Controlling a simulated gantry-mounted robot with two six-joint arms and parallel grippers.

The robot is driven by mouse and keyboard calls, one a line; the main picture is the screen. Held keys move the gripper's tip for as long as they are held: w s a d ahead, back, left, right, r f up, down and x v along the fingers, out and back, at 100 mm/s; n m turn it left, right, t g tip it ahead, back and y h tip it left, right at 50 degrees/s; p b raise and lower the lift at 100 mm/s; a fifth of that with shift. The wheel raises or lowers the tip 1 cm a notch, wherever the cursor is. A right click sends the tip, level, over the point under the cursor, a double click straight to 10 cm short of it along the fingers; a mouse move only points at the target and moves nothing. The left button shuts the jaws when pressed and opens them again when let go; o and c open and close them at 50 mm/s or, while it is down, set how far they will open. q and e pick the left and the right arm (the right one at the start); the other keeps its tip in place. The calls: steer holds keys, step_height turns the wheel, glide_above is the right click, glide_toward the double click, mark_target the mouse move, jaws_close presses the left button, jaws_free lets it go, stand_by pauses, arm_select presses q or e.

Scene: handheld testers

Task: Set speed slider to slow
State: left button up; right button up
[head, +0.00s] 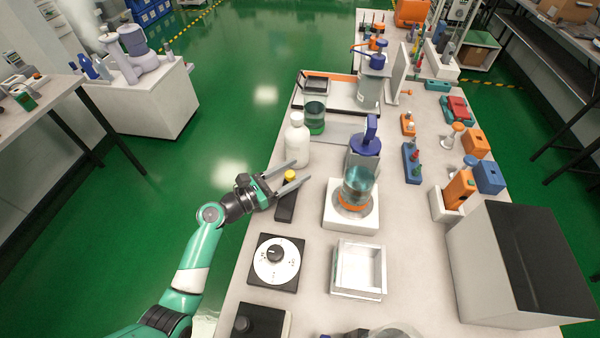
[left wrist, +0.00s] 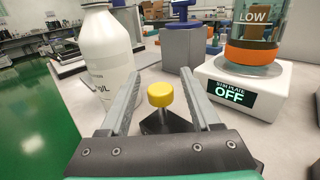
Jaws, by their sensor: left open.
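The slider is a black block (head: 286,207) with a yellow knob (head: 290,176) at its far end, on the bench left of the stir plate (head: 350,212). In the left wrist view the yellow knob (left wrist: 160,94) stands between the fingers, and the black base (left wrist: 165,122) is partly hidden by the gripper body. My left gripper (head: 302,171) is open, its fingers apart on either side of the knob; a gap shows on both sides in the wrist view (left wrist: 160,78). The stir plate's display (left wrist: 229,91) reads OFF, and a label above reads "LOW". My right gripper is not seen.
A white bottle (head: 297,142) stands just beyond my left gripper, close to the left finger in the wrist view. A beaker (head: 357,186) sits on the stir plate. A black dial box (head: 275,262) and white tray (head: 359,268) lie nearer. Green floor is open left.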

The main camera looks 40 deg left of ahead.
arm_select(q)
steer(key=shift+x, duration=1)
jaws_close()
stand_by(0.7)
